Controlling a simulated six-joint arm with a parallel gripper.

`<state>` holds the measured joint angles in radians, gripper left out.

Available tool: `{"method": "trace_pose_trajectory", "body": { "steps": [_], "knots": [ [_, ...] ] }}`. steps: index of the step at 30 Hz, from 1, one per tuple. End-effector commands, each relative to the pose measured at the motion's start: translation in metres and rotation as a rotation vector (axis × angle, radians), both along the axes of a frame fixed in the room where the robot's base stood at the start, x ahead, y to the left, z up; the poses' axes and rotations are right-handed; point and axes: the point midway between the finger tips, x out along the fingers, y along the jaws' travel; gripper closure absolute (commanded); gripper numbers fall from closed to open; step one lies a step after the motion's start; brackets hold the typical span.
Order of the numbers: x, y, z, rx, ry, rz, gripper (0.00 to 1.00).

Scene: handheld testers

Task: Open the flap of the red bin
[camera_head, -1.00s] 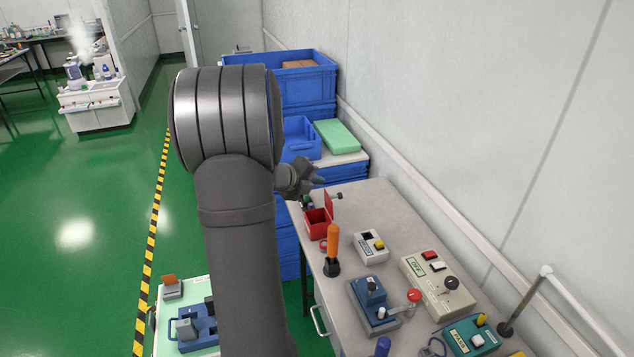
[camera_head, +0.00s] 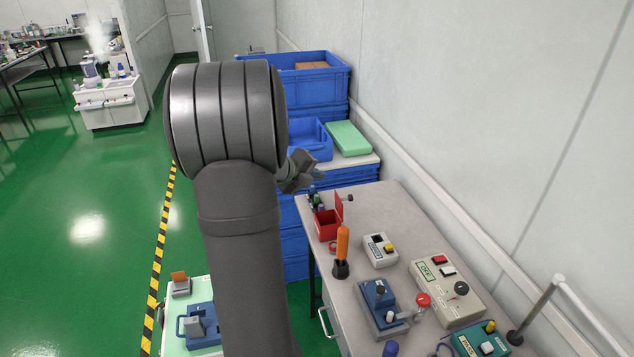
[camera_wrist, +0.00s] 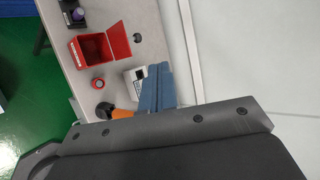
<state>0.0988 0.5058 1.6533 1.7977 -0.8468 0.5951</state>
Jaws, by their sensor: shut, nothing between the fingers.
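The red bin (camera_head: 325,228) stands near the far end of the grey workbench. Its red flap (camera_head: 339,207) stands up at the bin's right side, and the bin's top is uncovered. In the wrist view I look into the open bin (camera_wrist: 88,52), with the flap (camera_wrist: 119,41) swung out to its right. My gripper (camera_head: 312,171) is above and beyond the bin, partly hidden behind my own arm. In the wrist view its blue-grey fingers (camera_wrist: 158,87) are together and empty, apart from the flap and the bin.
An orange-handled tool in a black holder (camera_head: 342,252) stands in front of the bin. Several testers, such as a grey one (camera_head: 379,250), fill the nearer bench (camera_head: 375,205). Blue crates (camera_head: 315,85) stack beyond it; a wall bounds the right.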

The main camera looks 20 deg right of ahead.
Motion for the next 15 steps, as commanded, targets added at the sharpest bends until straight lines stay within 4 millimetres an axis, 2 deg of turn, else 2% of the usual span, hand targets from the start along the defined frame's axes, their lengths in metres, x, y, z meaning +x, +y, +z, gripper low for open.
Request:
{"method": "trace_pose_trajectory", "body": {
  "steps": [15],
  "knots": [
    [0.000,0.000,0.053,0.000,-0.003,-0.001,1.00]
  ]
}}
